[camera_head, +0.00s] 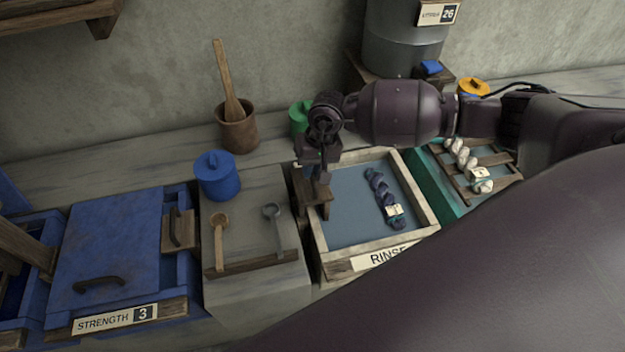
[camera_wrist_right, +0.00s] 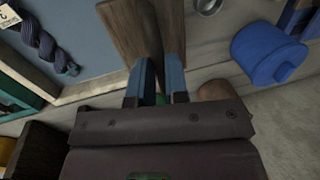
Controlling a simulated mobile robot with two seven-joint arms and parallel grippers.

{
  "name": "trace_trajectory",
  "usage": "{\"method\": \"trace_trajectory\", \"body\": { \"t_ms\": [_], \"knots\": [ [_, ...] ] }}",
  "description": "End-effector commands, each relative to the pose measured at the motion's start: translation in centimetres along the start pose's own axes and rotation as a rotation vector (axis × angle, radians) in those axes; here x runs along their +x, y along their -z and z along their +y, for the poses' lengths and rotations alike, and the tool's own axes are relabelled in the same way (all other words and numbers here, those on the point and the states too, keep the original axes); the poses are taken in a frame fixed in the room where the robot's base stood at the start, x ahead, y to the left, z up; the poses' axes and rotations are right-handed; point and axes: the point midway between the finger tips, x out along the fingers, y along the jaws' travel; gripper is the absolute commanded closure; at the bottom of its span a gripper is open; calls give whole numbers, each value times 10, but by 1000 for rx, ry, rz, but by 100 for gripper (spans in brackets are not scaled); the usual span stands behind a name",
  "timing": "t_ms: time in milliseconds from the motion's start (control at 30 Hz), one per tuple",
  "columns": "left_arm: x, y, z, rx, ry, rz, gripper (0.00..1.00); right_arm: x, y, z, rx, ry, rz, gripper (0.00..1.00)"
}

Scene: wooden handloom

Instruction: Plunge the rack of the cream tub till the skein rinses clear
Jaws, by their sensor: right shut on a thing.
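The cream tub (camera_head: 427,217), labelled RINSE, stands at the centre right, filled with grey-blue water. A dark blue twisted skein (camera_head: 378,193) with a pale tag lies in it, right of the middle. It also shows at the upper left of the right wrist view (camera_wrist_right: 42,38). My right gripper (camera_head: 318,183) is over the tub's left side, shut on the wooden rack handle (camera_head: 303,187). In the wrist view the gripper's fingers (camera_wrist_right: 158,78) close on this brown wood (camera_wrist_right: 138,28). The rest of the rack is not clearly visible. My left gripper is out of view.
A teal tub (camera_head: 428,180) with pale skeins on a wooden rack stands to the right. A blue lidded pot (camera_head: 217,176) and two ladles lie left of the tub. A green pot (camera_head: 299,117) is behind. A blue lidded vat (camera_head: 110,240) is further left.

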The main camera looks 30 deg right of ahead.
Motion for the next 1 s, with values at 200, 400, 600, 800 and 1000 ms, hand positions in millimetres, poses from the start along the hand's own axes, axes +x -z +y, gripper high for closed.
{"method": "trace_trajectory", "body": {
  "t_ms": [200,400,600,800,1000],
  "knots": [
    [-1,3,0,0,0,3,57,-40,1,-8,-2,-1,3,100],
    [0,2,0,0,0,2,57,-58,0,-12,0,0,1,100],
    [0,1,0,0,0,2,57,-64,0,-12,0,-1,1,100],
    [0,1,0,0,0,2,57,-64,0,-12,0,0,1,100],
    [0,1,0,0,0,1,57,-64,0,-13,0,0,1,67]
  ]
}}
